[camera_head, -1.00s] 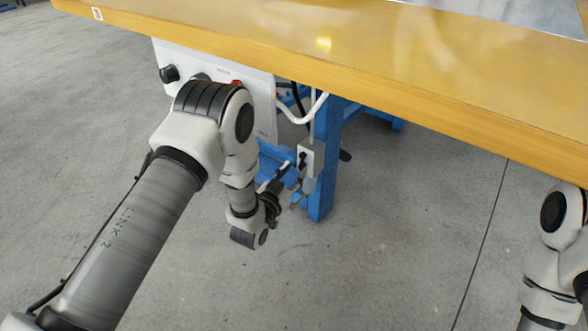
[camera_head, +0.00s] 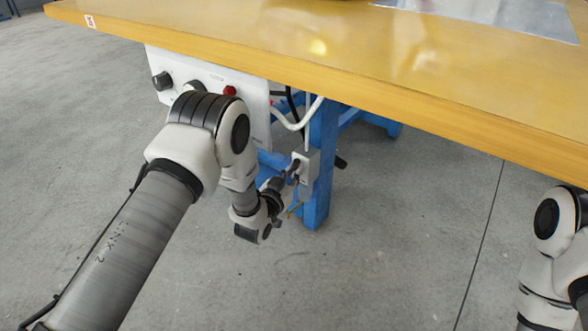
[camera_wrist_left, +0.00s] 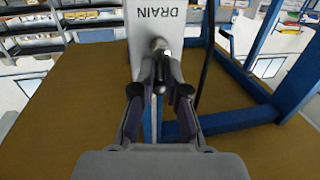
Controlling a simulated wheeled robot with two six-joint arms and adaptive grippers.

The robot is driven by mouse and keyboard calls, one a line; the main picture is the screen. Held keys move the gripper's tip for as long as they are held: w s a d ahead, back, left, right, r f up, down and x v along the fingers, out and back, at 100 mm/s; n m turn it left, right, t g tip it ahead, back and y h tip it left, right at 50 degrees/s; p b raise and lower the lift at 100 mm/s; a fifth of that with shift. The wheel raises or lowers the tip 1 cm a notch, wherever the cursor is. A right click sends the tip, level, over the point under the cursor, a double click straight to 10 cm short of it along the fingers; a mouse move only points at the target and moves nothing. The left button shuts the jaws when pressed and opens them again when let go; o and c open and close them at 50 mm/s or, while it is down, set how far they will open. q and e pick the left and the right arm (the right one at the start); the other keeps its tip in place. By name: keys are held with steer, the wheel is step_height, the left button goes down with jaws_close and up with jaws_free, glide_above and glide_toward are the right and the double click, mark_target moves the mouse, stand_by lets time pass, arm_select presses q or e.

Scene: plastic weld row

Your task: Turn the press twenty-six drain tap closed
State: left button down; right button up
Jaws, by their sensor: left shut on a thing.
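The drain tap sits on a pale plate (camera_wrist_left: 188,28) marked DRAIN, whose lettering is upside down in the left wrist view. The tap's round metal fitting (camera_wrist_left: 160,46) shows above my left fingertips. My left gripper (camera_wrist_left: 160,82) is shut on the dark tap handle (camera_wrist_left: 160,76), which is mostly hidden between the fingers. In the head view my left gripper (camera_head: 291,177) is at the small light box (camera_head: 308,163) on the blue leg. The handle's exact angle is hard to tell there. My right gripper is out of view; only its arm shows at the right edge.
The yellow table top (camera_head: 330,65) overhangs the tap. A white control panel (camera_head: 250,101) with knobs and a red button hangs to the left of the blue leg (camera_head: 321,140). White pipe and dark cable run close by. The grey floor is clear.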

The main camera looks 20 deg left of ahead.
arm_select(q)
steer(key=shift+w+r, duration=0.1)
steer(key=shift+r, duration=0.1)
steer(key=c, duration=1.2)
jaws_free()
steer(key=s, duration=0.4)
steer(key=s+a, duration=0.1)
steer(key=s, duration=0.3)
steer(key=s+a, duration=0.1)
steer(key=s, duration=0.3)
steer(key=shift+r, duration=0.1)
